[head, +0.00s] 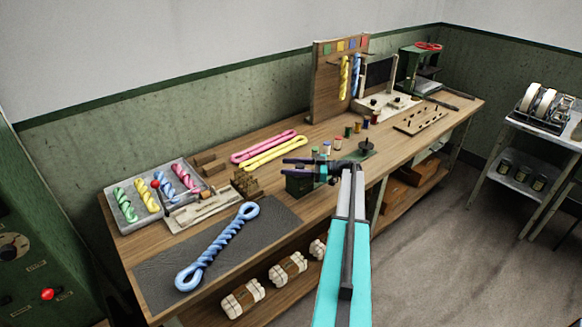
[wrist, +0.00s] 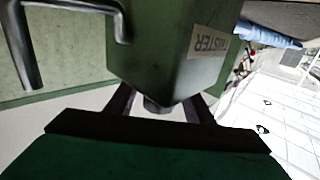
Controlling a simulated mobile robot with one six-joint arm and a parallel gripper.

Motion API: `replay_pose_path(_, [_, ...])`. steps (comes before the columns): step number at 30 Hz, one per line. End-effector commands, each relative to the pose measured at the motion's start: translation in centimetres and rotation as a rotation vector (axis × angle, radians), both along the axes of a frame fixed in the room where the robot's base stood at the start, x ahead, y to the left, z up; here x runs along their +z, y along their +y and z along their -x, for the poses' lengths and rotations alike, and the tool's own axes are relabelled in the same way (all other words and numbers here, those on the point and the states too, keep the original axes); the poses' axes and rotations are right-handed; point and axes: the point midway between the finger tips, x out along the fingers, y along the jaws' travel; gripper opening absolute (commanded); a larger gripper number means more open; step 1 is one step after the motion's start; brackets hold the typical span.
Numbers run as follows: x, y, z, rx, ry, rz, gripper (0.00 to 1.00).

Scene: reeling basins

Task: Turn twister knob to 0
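The twister is a green box (head: 298,184) on the bench, left of my gripper (head: 326,171). In the wrist view the box (wrist: 165,50) fills the upper middle, with its TWISTER label (wrist: 209,41) upside down. Bent metal bars (wrist: 118,20) stick out at its left. My gripper's two dark fingers (wrist: 160,104) reach up to the box's lower end, spread apart. A small grey rounded part (wrist: 156,107), perhaps the knob, lies between them, with gaps on both sides. The knob's markings and pointer are hidden, so its setting cannot be read.
A blue twisted skein (head: 217,245) lies on a dark mat (head: 160,277) at the bench's left. A grey tray (head: 124,219) holds several coloured skeins. Pink (head: 269,146) and yellow (head: 275,154) skeins lie behind the twister, and several thread spools (head: 338,144) stand behind my gripper.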

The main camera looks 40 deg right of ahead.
Motion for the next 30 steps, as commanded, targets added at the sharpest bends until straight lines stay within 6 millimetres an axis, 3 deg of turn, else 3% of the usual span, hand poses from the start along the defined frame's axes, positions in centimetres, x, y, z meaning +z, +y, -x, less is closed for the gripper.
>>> replay_pose_path(14, [-0.1, -1.2, 1.1, -0.002, -0.001, 0.000, 0.48])
replay_pose_path(30, [-0.3, -6.7, 7.3, -0.002, 0.000, 0.000, 0.48])
